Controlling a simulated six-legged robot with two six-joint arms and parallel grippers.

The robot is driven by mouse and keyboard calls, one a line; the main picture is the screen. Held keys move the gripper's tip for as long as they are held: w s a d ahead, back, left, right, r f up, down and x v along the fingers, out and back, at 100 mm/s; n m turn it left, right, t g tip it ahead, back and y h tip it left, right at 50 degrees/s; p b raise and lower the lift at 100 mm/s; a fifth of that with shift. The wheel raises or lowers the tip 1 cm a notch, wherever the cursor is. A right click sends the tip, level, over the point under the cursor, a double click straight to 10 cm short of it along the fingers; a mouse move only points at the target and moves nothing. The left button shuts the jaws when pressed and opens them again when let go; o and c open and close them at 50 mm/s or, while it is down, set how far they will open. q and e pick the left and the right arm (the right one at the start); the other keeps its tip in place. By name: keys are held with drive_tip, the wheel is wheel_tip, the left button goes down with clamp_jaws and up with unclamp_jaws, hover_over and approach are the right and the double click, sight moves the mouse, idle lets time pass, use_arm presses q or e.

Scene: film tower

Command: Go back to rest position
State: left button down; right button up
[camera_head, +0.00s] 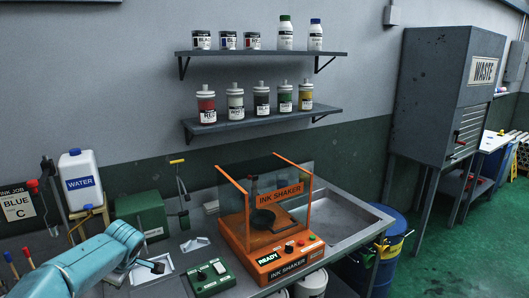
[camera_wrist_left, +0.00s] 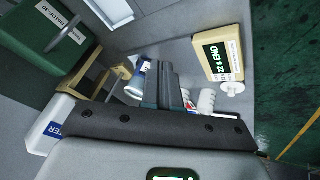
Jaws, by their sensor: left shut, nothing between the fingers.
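My left gripper (camera_head: 152,266) comes in from the lower left on a teal arm, over the near left part of the workbench. In the left wrist view its dark fingers (camera_wrist_left: 166,84) are together with nothing between them. It is close to a white sheet (camera_head: 152,270) on the bench and left of the green control box (camera_head: 212,277). My right gripper is in neither view.
The orange ink shaker (camera_head: 270,250), reading READY, stands mid-bench beside a sink (camera_head: 345,228). A green box (camera_head: 141,217) and a water jug (camera_head: 82,182) stand left. Bottles line two wall shelves (camera_head: 260,121). A waste cabinet (camera_head: 445,95) stands right, with open green floor.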

use_arm(q)
drive_tip(key=s+d+f+m+g+h, duration=0.25)
drive_tip(key=s+d+f, duration=0.45)
drive_tip(key=f, duration=0.5)
drive_tip(key=s+d+f+m+g+h, duration=0.2)
drive_tip(key=s+d+f+m+h, duration=0.1)
drive_tip(key=s+d+f, duration=0.65)
drive_tip(key=s+d+f+m+h, duration=0.1)
drive_tip(key=s+d+f+m, duration=0.2)
drive_tip(key=s, duration=0.6)
drive_tip(key=s+d+f+m+h, duration=0.2)
drive_tip(key=s+d+f+m, duration=0.2)
drive_tip(key=s, duration=0.5)
drive_tip(key=shift+d+f+m+t, duration=0.25)
drive_tip(key=shift+d+m+t, duration=0.2)
drive_tip(key=shift+d+m, duration=0.5)
drive_tip(key=shift+w, duration=0.1)
drive_tip(key=shift+a, duration=0.15)
